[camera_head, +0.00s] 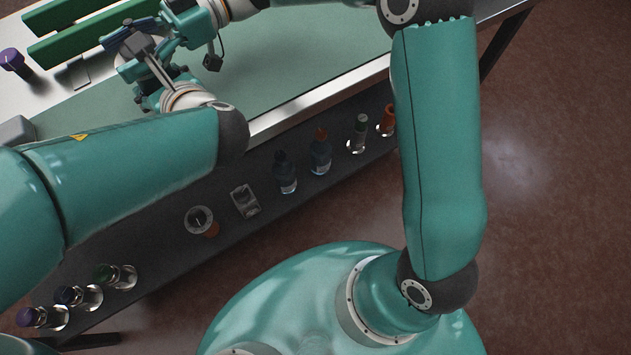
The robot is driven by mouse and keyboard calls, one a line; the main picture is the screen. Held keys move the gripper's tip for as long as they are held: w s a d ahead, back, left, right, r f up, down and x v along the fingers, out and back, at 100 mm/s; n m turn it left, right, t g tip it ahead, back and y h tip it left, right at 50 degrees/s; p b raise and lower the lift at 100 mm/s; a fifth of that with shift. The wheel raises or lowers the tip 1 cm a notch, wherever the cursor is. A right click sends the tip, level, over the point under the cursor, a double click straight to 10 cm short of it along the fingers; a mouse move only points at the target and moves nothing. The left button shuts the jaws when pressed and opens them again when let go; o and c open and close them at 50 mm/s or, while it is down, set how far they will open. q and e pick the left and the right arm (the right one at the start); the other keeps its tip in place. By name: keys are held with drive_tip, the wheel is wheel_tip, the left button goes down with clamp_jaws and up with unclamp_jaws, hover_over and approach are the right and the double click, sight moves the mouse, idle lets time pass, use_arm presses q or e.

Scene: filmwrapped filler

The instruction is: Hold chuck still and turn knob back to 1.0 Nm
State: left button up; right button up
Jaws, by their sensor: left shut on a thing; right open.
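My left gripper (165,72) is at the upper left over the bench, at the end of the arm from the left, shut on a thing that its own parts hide. No scale or torque marking is readable.
Long green bars (75,40) and a purple-capped item (13,62) lie at the far left. The bench (285,85) is clear right of the grippers. A dark lower shelf (160,250) holds several bottles, including a blue bottle (286,178) and a green-capped bottle (115,275).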

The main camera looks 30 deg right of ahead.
drive_tip(key=w+d, duration=0.2)
drive_tip(key=d, duration=0.9)
drive_tip(key=s+a+m+h, duration=0.1)
drive_tip(key=s+m+h, duration=0.3)
drive_tip(key=s+h, duration=0.5)
drive_tip(key=s+d+r+m+t+h, duration=0.3)
drive_tip(key=s+d+m+t+h, duration=0.3)
drive_tip(key=d+t, duration=0.15)
drive_tip(key=s+a+f+m+g+y, duration=0.1)
drive_tip(key=s+f+m+g+y, duration=0.1)
drive_tip(key=s+f+m, duration=0.3)
drive_tip(key=s+a+f+m+g+y, duration=0.1)
drive_tip(key=s+a+f+m+g, duration=0.1)
drive_tip(key=s+f+m+g, duration=0.3)
drive_tip(key=shift+s+f+y, duration=0.4)
drive_tip(key=shift+s+f, duration=1.05)
drive_tip(key=shift+f, duration=2.15)
